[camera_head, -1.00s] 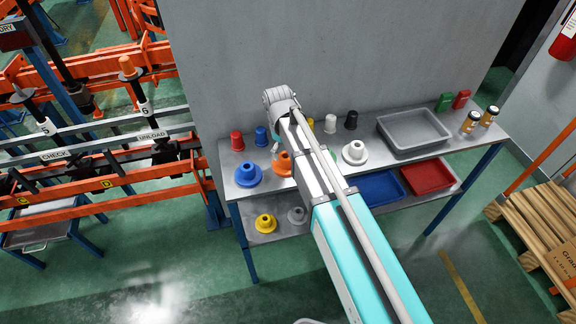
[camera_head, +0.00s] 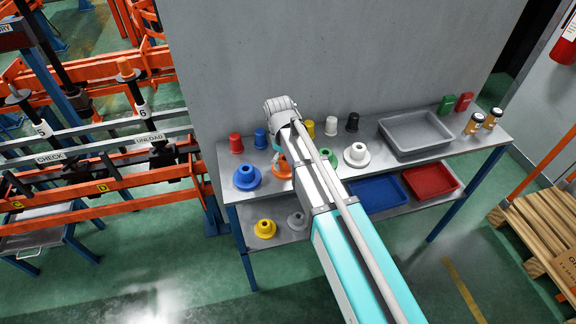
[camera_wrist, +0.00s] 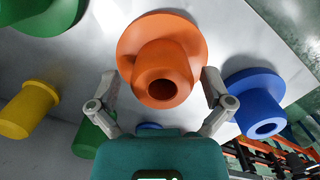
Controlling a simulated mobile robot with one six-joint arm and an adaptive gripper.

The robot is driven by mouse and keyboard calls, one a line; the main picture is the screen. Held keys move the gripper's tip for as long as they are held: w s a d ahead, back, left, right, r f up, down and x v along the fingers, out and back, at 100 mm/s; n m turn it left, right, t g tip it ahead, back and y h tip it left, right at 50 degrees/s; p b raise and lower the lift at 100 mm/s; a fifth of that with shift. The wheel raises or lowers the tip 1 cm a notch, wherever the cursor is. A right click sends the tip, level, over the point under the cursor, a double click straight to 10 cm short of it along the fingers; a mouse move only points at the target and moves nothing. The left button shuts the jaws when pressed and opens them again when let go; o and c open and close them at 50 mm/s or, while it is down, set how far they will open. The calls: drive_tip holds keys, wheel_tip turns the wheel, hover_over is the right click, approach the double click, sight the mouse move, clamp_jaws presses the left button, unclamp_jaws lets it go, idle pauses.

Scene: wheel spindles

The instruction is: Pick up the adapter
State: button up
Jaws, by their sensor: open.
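An orange flanged adapter (camera_wrist: 160,60) with a round bore fills the upper middle of the wrist view. In the head view the orange adapter (camera_head: 281,171) shows on the table top, partly hidden by my arm. My gripper (camera_wrist: 158,88) is open, with one finger on each side of the adapter's narrower hub. Nothing shows clamped, and I cannot tell whether the fingers touch it. A blue flanged adapter (camera_wrist: 256,105) stands to the right in the wrist view; it also shows in the head view (camera_head: 247,177). A white flanged adapter (camera_head: 356,155) stands right of my arm.
Small cups, including red (camera_head: 236,143) and black (camera_head: 352,122), line the back of the table near the grey wall (camera_head: 330,50). A grey tray (camera_head: 416,151) is at right. The lower shelf holds a yellow adapter (camera_head: 265,227), a blue bin (camera_head: 378,203) and a red bin (camera_head: 431,181).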

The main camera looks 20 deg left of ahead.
drive_tip(key=c, duration=1.2)
drive_tip(key=shift+r, duration=0.2)
wheel_tip(320, 180, up, 2)
drive_tip(key=p, duration=0.2)
drive_tip(key=shift+r+p, duration=0.1)
drive_tip(key=shift+p, duration=0.2)
drive_tip(key=shift+s+a+r+p, duration=1.4)
drive_tip(key=shift+s+r+p, duration=0.35)
drive_tip(key=shift+s, duration=0.1)
drive_tip(key=shift+s+a+r+p, duration=1.4)
drive_tip(key=shift+s+r+p, duration=0.3)
drive_tip(key=shift+s, duration=0.2)
drive_tip(key=shift+s+a+r+p, duration=1.4)
drive_tip(key=shift+s+r+p, duration=0.35)
drive_tip(key=shift+s, duration=0.1)
